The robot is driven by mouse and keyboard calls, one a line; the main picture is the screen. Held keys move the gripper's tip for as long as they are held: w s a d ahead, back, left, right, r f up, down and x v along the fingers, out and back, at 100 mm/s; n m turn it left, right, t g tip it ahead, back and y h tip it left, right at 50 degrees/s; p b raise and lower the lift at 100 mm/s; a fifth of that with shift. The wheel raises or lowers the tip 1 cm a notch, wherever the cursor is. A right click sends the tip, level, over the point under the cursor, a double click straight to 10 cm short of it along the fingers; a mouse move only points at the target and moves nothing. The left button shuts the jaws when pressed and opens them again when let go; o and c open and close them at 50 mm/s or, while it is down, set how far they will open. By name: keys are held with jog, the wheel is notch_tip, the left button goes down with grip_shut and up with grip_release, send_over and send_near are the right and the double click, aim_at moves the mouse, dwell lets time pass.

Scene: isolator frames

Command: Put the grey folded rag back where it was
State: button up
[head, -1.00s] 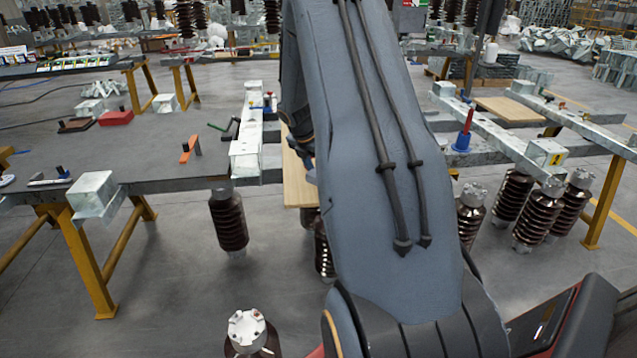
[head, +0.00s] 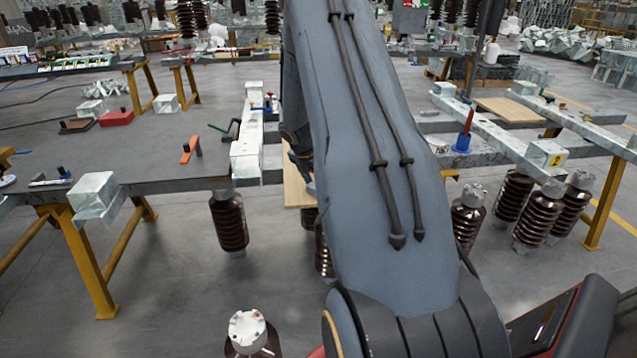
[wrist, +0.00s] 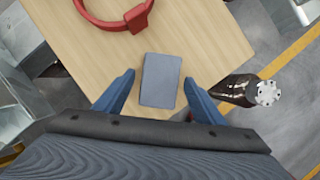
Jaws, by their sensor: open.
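The grey folded rag (wrist: 160,80) lies flat on a light wooden board (wrist: 205,35) in the wrist view. It is a small grey-blue rectangle. My gripper (wrist: 160,88) is open, with one blue finger to the left of the rag and one to the right. Gaps of board show between the rag and each finger. I cannot tell how high the fingers are above the board. In the head view my own arm hides the rag and the gripper, and only part of the wooden board (head: 294,188) shows.
A red ring-shaped object (wrist: 112,22) lies on the board beyond the rag. A brown ribbed insulator (wrist: 238,90) stands beside the board on the right. In the head view, a grey table (head: 120,160) with tools is at left, and a metal frame (head: 500,135) is at right.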

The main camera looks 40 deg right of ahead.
jog(key=shift+r, duration=0.1)
jog(key=w+b+v, duration=0.1)
jog(key=v, duration=1)
jog(key=s+a+r+m+y, duration=0.1)
jog(key=s+a+m, duration=0.35)
jog(key=a, duration=0.45)
jog(key=s+a+r+m+y, duration=0.1)
jog(key=s+a+m, duration=0.35)
jog(key=a, duration=0.45)
jog(key=s+a+m+y, duration=0.2)
jog(key=s+a+m, duration=0.9)
jog(key=s+a, duration=0.4)
jog(key=shift+s+m+g, duration=0.4)
jog(key=shift+s, duration=0.05)
jog(key=shift+a+f, duration=0.1)
jog(key=shift+a, duration=0.05)
